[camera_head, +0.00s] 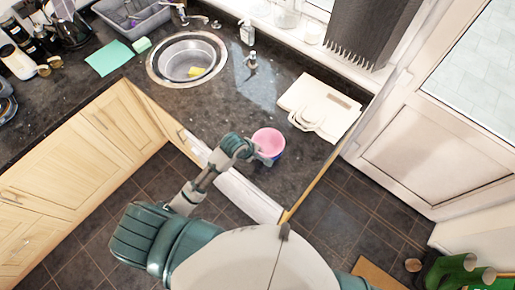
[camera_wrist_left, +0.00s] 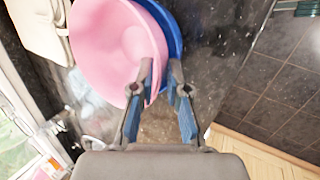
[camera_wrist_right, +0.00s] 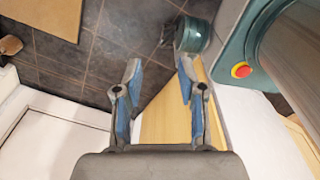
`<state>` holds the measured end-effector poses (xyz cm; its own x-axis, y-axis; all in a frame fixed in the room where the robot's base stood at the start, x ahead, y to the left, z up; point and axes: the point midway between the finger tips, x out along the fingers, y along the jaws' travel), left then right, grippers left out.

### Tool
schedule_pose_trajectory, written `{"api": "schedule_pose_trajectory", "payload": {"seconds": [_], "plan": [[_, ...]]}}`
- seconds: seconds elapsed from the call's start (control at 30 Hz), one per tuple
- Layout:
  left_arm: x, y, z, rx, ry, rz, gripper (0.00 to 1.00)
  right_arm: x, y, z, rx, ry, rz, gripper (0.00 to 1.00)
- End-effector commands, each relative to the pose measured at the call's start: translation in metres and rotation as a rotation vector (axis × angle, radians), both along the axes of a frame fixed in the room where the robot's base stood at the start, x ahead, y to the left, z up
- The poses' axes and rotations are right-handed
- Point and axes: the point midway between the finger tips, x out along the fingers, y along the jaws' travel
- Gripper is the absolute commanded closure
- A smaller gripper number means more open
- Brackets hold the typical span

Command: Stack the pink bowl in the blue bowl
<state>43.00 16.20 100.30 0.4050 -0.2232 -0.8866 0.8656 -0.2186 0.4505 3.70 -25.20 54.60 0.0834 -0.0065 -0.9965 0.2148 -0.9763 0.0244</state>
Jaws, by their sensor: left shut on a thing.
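My left gripper (camera_wrist_left: 160,80) is shut on the pink bowl's rim, one finger inside and one outside. I cannot tell whether the pink bowl rests fully in the blue one. My right gripper (camera_wrist_right: 160,75) is open and empty, away from the bowls; the head view does not show it.
A white board-like item (camera_head: 320,105) lies right of the bowls. The round sink (camera_head: 187,62) holds something yellow, with a soap bottle (camera_head: 247,32) nearby. A green cloth (camera_head: 109,57) lies at the left. The counter between sink and bowls is mostly clear.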

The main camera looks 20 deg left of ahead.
Motion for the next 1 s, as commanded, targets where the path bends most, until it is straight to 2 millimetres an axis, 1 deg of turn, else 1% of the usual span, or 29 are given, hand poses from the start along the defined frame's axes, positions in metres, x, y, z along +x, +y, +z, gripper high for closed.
{"api": "schedule_pose_trajectory", "payload": {"seconds": [0.03,0.07,0.1,0.13,0.17,0.27,0.37,0.47,0.57,0.67,0.9,1.0], "plan": [[-0.001,0.000,0.000,0.001,0.000,0.000,1.00,0.006,0.001,0.000,0.001,-0.009,0.000,0.60],[-0.001,-0.001,0.000,0.001,0.001,0.000,0.81,0.008,0.001,0.001,0.002,-0.013,0.000,0.60],[-0.002,-0.001,0.000,0.002,0.001,-0.001,0.71,0.011,0.002,0.001,0.004,-0.017,-0.001,0.60],[-0.002,-0.001,0.000,0.002,0.001,-0.001,0.63,0.011,0.004,0.001,0.005,-0.017,0.000,0.60],[-0.002,-0.001,0.000,0.002,0.001,-0.001,0.60,0.012,0.005,0.001,0.007,-0.018,-0.001,0.60],[-0.001,-0.003,0.001,0.002,0.000,0.000,0.60,0.009,0.011,0.000,0.014,-0.013,-0.004,0.60],[0.000,-0.004,0.001,0.004,0.001,-0.001,0.60,0.001,0.016,0.000,0.020,-0.004,-0.004,0.60],[0.000,-0.003,0.002,0.003,0.000,-0.001,0.60,-0.005,0.016,0.000,0.019,0.005,-0.004,0.60],[-0.003,0.000,0.008,0.001,0.000,0.000,0.60,-0.005,0.013,-0.001,0.015,0.006,-0.003,0.60],[-0.010,0.005,0.023,0.000,-0.003,-0.001,0.60,-0.003,0.009,-0.003,0.009,0.004,-0.001,0.60],[-0.032,0.018,0.072,0.000,-0.004,-0.001,0.60,0.000,0.003,-0.002,0.004,0.000,0.000,0.60],[-0.039,0.021,0.088,0.000,-0.003,-0.001,0.60,0.000,0.003,-0.001,0.004,-0.001,0.000,0.60]]}}
